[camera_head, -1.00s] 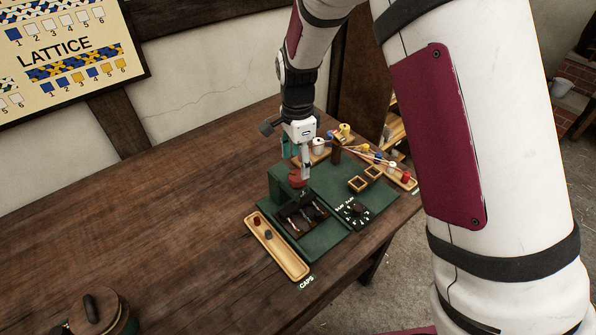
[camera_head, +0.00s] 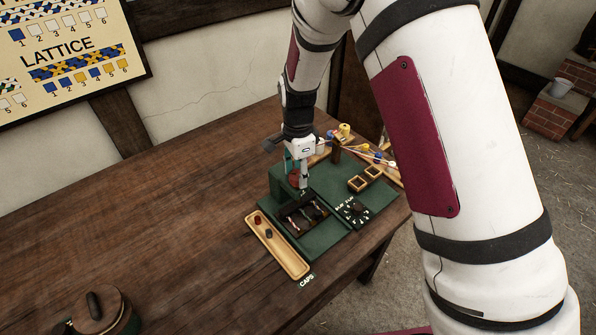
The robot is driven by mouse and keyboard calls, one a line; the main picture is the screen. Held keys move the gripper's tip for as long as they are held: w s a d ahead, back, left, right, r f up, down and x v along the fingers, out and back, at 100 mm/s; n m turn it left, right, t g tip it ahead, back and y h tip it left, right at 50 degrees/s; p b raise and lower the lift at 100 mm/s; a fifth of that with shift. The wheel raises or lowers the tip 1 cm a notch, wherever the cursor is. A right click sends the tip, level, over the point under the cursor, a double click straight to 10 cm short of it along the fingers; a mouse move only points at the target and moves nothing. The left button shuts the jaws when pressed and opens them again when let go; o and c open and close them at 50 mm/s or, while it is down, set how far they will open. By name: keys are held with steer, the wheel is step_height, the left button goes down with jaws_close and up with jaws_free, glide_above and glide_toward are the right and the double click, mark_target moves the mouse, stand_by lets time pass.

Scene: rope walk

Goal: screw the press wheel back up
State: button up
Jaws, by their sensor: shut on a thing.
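The press wheel (camera_head: 293,182) is a small reddish wheel at the top of the green press (camera_head: 281,186) on the wooden table. My gripper (camera_head: 303,186) points down at the wheel and is shut on it; the fingers hide part of the wheel. Below the wheel, a dark rack (camera_head: 303,215) with several small pieces lies on the green board (camera_head: 322,242). How high the wheel stands on its screw is too small to tell.
A wooden caps tray (camera_head: 291,266) with small dark and red caps lies left of the board. Wooden frames (camera_head: 358,184), a dark dial (camera_head: 353,210) and several spools (camera_head: 345,129) stand right and behind. A round lidded pot (camera_head: 97,312) is front left. The left table is clear.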

steer(key=shift+n, duration=0.3)
steer(key=n, duration=0.3)
steer(key=n+b, duration=0.1)
steer(key=n, duration=0.3)
steer(key=n+b, duration=0.1)
steer(key=n, duration=0.3)
steer(key=shift+w, duration=0.1)
steer(key=n, duration=0.3)
steer(key=shift+n+b, duration=0.3)
steer(key=shift+n, duration=0.1)
steer(key=n+b, duration=0.1)
steer(key=n, duration=0.9)
steer(key=shift+n, duration=2.2)
